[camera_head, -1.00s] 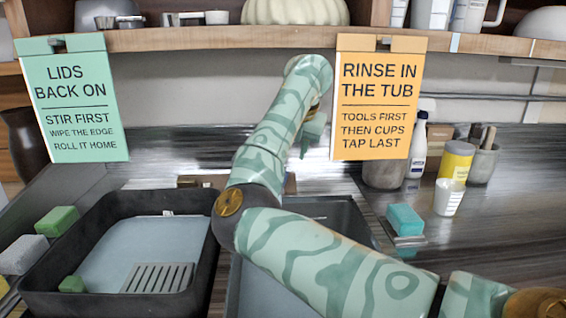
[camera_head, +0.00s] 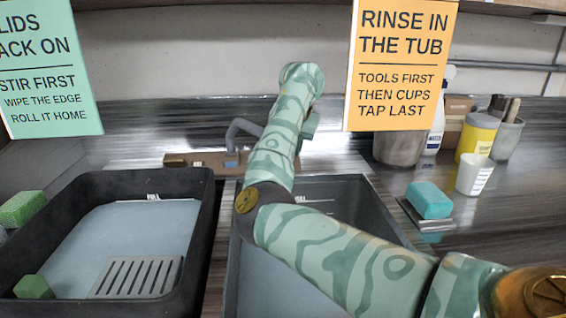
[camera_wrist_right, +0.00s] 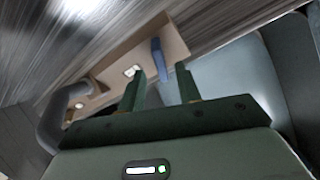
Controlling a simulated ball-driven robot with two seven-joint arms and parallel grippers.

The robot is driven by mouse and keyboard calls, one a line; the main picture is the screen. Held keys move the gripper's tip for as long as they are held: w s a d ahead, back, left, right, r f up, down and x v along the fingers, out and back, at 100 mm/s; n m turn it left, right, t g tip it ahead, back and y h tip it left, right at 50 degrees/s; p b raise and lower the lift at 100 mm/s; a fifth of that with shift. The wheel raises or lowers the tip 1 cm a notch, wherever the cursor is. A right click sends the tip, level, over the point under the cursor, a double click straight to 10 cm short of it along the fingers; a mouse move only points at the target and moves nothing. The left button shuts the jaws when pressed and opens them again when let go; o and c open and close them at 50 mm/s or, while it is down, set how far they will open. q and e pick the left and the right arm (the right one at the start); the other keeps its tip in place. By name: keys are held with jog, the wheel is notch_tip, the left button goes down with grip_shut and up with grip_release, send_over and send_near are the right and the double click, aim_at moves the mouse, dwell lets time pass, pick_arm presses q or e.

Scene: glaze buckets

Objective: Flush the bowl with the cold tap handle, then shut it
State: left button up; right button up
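The tap is a bent grey spout (camera_head: 243,128) on a brown board (camera_head: 180,160) behind the two basins. My right arm reaches over the right grey basin and hides part of the board and basin. In the wrist view my right gripper (camera_wrist_right: 161,90) is open and empty. Its two dark green fingers point towards the board, with the blue handle just beyond their tips, roughly between them. No running water shows. No separate bowl can be made out. My left gripper is out of view.
A black tub (camera_head: 205,225) with pale water and a grey grate stands left. The grey basin (camera_head: 375,205) lies under my arm. A teal sponge (camera_head: 429,200), white cup (camera_head: 474,175) and yellow jar (camera_head: 478,135) stand right. An orange sign (camera_head: 402,65) hangs close to my arm.

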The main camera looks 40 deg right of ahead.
jog(key=shift+b+x, duration=0.3)
jog(key=shift+x, duration=0.8)
jog(key=shift+f, duration=0.35)
jog(key=shift+w+d+f+b, duration=0.15)
jog(key=shift+f+b, duration=0.05)
jog(key=shift+b, duration=0.1)
jog(key=shift+c, duration=0.6)
grip_shut()
jog(key=shift+r+p, duration=0.25)
jog(key=shift+p, duration=0.15)
jog(key=n+p, duration=0.1)
jog(key=p, duration=0.1)
jog(key=n+p, duration=0.2)
jog(key=shift+r+g, duration=0.25)
jog(key=shift+g, duration=0.05)
jog(key=shift+f+n+h, duration=0.2)
jog(key=shift+n+h, duration=0.1)
jog(key=shift+n, duration=0.2)
jog(key=shift+f, duration=0.25)
jog(key=shift+o, duration=0.6)
grip_release()
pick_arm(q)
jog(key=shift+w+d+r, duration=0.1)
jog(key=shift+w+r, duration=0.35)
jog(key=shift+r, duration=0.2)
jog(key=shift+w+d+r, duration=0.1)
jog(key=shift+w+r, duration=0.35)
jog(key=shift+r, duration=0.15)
